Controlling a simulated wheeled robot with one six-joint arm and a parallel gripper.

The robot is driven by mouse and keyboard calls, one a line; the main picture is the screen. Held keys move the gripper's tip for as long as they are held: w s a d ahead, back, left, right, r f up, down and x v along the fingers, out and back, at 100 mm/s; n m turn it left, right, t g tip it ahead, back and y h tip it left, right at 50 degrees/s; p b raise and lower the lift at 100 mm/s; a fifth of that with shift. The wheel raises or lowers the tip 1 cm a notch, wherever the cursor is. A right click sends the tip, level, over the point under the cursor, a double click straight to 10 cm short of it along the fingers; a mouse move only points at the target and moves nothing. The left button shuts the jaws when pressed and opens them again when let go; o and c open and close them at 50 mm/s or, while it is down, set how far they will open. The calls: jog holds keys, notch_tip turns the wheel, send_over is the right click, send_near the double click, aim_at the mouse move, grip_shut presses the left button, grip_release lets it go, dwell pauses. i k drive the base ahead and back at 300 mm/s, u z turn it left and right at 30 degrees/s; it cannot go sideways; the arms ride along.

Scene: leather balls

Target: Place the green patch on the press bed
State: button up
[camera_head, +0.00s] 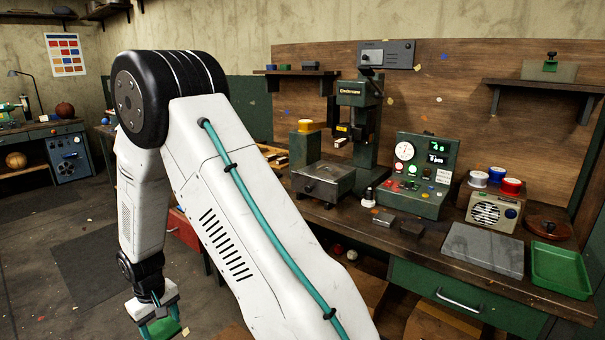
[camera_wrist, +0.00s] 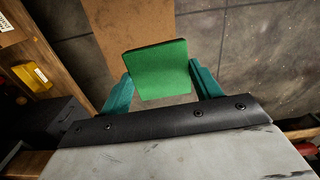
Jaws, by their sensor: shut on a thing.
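The green patch (camera_wrist: 157,66) is a flat, rounded square held between the two teal fingers of my gripper (camera_wrist: 161,72) in the wrist view. Its edges touch the fingers on both sides. In the head view the patch (camera_head: 163,328) shows at the lower left, under my gripper (camera_head: 160,322), away from the bench and low over the floor. The press (camera_head: 358,120) stands at the back of the bench. Its dark box-like bed (camera_head: 323,183) with a grey top sits at its front left, and its top looks bare.
A control box (camera_head: 422,175) with lit displays stands right of the press. A grey slab (camera_head: 483,248), a green tray (camera_head: 561,268), a radio (camera_head: 494,213) and small blocks lie on the bench. My arm hides part of the bench's left side.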

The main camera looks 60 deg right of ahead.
aim_at(327, 169)
jog(key=u, duration=1.1)
jog(key=i, duration=0.9)
jog(key=z, duration=2.5)
